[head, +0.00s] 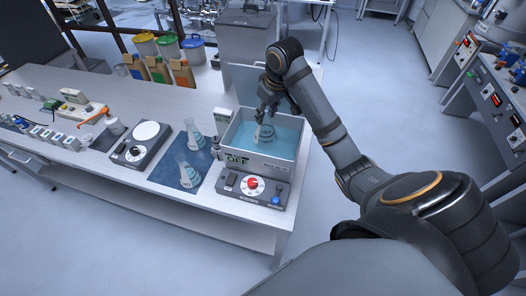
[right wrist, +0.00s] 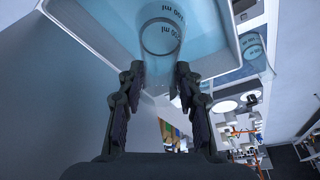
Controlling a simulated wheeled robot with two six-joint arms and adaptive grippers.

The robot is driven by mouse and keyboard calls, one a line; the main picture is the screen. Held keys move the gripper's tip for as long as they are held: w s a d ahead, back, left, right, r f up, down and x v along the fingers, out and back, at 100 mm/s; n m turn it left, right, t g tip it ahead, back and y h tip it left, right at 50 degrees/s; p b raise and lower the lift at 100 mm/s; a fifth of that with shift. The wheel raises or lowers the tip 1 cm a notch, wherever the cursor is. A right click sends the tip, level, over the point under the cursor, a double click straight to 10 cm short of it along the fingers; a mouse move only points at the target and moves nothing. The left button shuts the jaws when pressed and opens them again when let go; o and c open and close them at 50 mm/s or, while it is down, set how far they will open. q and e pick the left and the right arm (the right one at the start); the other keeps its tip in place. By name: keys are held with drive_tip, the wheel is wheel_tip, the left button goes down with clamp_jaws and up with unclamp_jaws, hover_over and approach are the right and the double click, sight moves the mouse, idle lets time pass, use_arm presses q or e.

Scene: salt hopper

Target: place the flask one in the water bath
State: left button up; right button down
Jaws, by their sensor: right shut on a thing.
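The water bath (head: 283,163) is a pale open box of blue water at the right end of the bench. My right gripper (head: 266,108) is above it, shut on the neck of a clear flask (head: 264,134). The flask looks upright inside the bath walls, its lower part at the water; whether it touches the floor I cannot tell. In the right wrist view the flask (right wrist: 160,38) is between the fingertips (right wrist: 158,72), with ml markings on it and the bath's blue water (right wrist: 205,25) around it. Its number is not readable. My left gripper is out of view.
Two more flasks (head: 193,134) (head: 188,171) stand on a dark blue mat (head: 170,172) left of the bath. A panel with a red dial (head: 253,185) is in front of the bath. A white-topped plate device (head: 146,132) is further left. Bins stand behind the bench.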

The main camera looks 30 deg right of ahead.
sight(264, 135)
drive_tip(key=b+x, duration=0.1)
drive_tip(key=x, duration=0.1)
drive_tip(key=shift+f+b, duration=0.35)
drive_tip(key=p+x, duration=0.1)
drive_tip(key=x, duration=0.2)
drive_tip(key=shift+s+d+f, duration=0.1)
drive_tip(key=shift+s+f, duration=0.1)
drive_tip(key=shift+f, duration=0.3)
drive_tip(key=shift+s+f, duration=0.15)
drive_tip(key=shift+f, duration=0.1)
wheel_tip(264, 135, down, 3)
drive_tip(key=shift+r+p, duration=0.2)
drive_tip(key=shift+p, duration=0.35)
drive_tip(key=shift+f, duration=0.35)
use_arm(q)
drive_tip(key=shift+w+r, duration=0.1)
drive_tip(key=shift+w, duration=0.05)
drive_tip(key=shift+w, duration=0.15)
use_arm(e)
drive_tip(key=c, duration=0.9)
unclamp_jaws()
drive_tip(key=shift+f, duration=0.1)
